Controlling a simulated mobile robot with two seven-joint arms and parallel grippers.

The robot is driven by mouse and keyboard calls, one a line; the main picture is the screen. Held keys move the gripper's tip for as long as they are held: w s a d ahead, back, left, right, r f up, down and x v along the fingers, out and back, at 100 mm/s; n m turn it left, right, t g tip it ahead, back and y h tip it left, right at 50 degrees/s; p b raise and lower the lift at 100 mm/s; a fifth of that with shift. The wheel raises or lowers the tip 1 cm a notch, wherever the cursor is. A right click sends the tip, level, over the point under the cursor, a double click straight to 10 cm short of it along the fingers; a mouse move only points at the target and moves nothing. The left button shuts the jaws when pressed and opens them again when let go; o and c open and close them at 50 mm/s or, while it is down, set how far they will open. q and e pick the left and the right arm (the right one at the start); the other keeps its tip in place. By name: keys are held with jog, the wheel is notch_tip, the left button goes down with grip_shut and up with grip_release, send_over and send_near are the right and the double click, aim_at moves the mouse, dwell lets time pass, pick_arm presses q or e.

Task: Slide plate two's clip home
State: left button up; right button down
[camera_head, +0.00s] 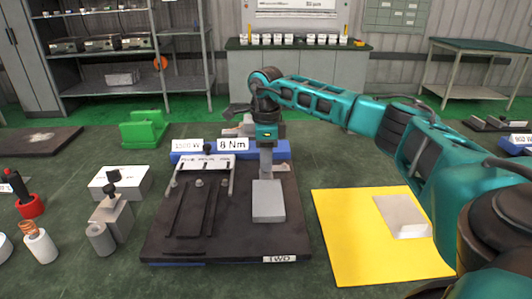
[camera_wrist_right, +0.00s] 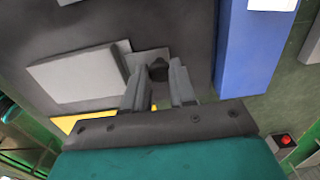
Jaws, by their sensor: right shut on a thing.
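Plate two is the dark plate (camera_head: 225,250) with the "TWO" label (camera_head: 280,259) at its front edge. A light grey clip, a wide block with a narrow tongue (camera_head: 268,200), lies on its right half; it also shows in the right wrist view (camera_wrist_right: 80,72). My right gripper (camera_head: 265,146) is over the rear end of the tongue. In the right wrist view my right gripper (camera_wrist_right: 159,90) has its fingers either side of a dark knob (camera_wrist_right: 158,70) by the tongue and is shut on it. In the head view my arm hides the knob. My left gripper is not in view.
A blue bar (camera_head: 281,149) with "8 Nm" and "1500 W" labels runs along the plate's rear. Dark rails and a white label strip (camera_head: 207,162) occupy its left half. A yellow mat (camera_head: 350,240) with a grey block (camera_head: 402,216) lies right; a grey clamp (camera_head: 112,215) stands left.

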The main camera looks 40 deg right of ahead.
jog(key=shift+s+a, duration=0.1)
jog(key=shift+a, duration=0.15)
jog(key=c, duration=0.9)
grip_release()
jog(key=shift+c, duration=0.2)
notch_tip(320, 180, up, 13)
jog(key=p, duration=0.1)
jog(key=shift+s+f, duration=0.1)
